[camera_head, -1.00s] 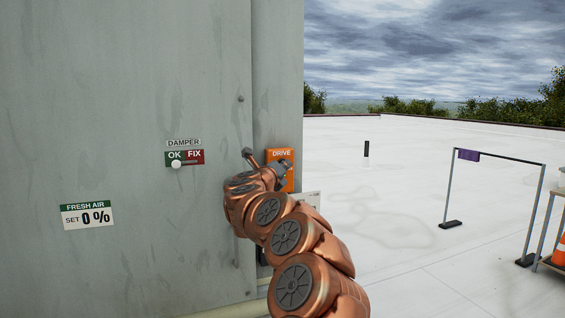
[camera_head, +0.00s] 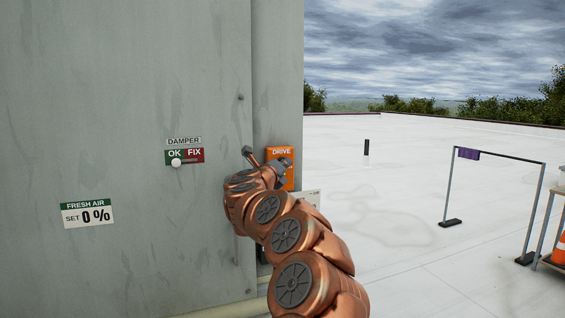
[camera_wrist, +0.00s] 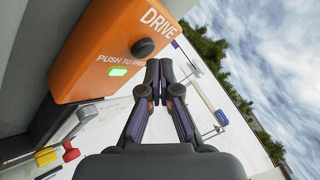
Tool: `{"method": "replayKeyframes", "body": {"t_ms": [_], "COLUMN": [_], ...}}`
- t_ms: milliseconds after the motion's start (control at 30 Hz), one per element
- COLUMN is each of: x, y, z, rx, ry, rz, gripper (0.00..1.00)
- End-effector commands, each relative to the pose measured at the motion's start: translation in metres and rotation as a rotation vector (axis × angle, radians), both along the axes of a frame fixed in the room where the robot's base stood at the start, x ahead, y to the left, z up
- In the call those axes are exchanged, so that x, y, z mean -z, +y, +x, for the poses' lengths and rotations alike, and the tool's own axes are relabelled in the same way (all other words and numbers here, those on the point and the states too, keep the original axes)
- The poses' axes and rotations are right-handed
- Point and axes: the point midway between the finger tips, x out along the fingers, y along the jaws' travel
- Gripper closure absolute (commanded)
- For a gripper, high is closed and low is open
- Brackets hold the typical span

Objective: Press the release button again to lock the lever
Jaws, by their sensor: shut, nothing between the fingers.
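An orange DRIVE box (camera_wrist: 105,50) fills the upper left of the wrist view. It carries a round black button (camera_wrist: 143,47), partly cut-off "PUSH TO" lettering and a lit green lamp (camera_wrist: 118,71). My gripper (camera_wrist: 158,64) is shut and empty, its fingertips close beside and just below the button in that picture. I cannot tell if they touch it. In the head view the DRIVE box (camera_head: 281,152) is partly behind my gripper (camera_head: 285,163), and its button is hidden. A grey arm with a red knob (camera_wrist: 70,152), possibly the lever, is at the lower left of the wrist view.
A grey cabinet wall (camera_head: 120,90) carries a DAMPER OK/FIX indicator (camera_head: 184,157) with its white knob at OK, and a FRESH AIR 0 % label (camera_head: 87,213). A yellow block (camera_wrist: 45,157) is near the red knob. The white roof (camera_head: 390,180) is open to the right.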

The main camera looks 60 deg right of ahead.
Motion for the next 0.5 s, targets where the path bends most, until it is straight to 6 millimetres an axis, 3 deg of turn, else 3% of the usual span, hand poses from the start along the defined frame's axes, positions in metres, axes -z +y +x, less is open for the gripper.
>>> {"method": "replayKeyframes", "body": {"t_ms": [500], "x": [0.0009], "y": [-0.0024], "z": [0.0044], "rx": [-0.001], "ry": [0.001], "rz": [0.001], "gripper": [1.0]}}
